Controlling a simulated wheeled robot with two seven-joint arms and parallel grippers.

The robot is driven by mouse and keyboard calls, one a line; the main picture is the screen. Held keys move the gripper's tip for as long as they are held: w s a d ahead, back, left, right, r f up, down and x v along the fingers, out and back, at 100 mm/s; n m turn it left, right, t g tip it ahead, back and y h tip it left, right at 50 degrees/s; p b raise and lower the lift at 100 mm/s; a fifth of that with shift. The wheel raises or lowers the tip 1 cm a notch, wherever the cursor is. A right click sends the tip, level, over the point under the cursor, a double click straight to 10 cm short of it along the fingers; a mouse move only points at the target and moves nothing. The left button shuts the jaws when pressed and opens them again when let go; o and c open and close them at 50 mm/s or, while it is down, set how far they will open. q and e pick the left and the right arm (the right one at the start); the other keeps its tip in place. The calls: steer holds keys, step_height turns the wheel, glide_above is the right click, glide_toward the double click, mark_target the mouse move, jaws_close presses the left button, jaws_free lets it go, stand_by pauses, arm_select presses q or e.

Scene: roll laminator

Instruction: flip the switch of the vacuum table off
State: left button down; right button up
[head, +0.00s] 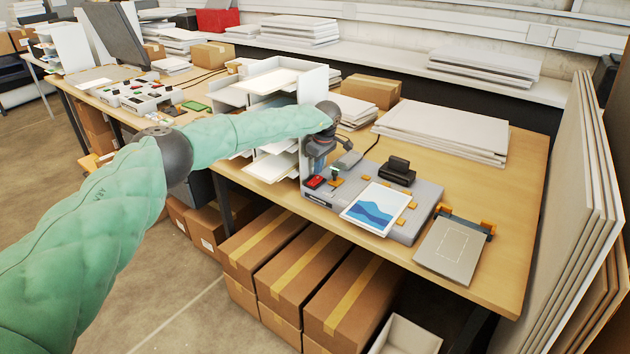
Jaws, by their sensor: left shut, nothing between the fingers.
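The vacuum table is a grey box (427,205) near the front edge of the wooden table. A sheet with a blue wave print (374,208) lies on its top, over the front edge. Orange tabs and a black block (397,171) are also on top. A small red part (315,182), which looks like the switch, is at the left end; its position is too small to tell. My left gripper (316,168) points down at this left end, close above the red part. It is shut and empty. Its fingertips are small and partly hidden, so contact cannot be told. My right gripper is not in view.
A clipboard-like plate with orange clips (452,250) lies right of the box. White shelf trays (270,80) stand behind my left forearm. Stacked white boards (443,130) lie at the back right. Tall panels (585,200) lean at the right. Cardboard boxes (290,265) sit under the table.

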mark_target(319, 177)
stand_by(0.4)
arm_select(q)
steer(key=shift+f+b, duration=0.65)
steer(key=shift+f, duration=0.2)
stand_by(0.7)
steer(key=shift+r, duration=3.55)
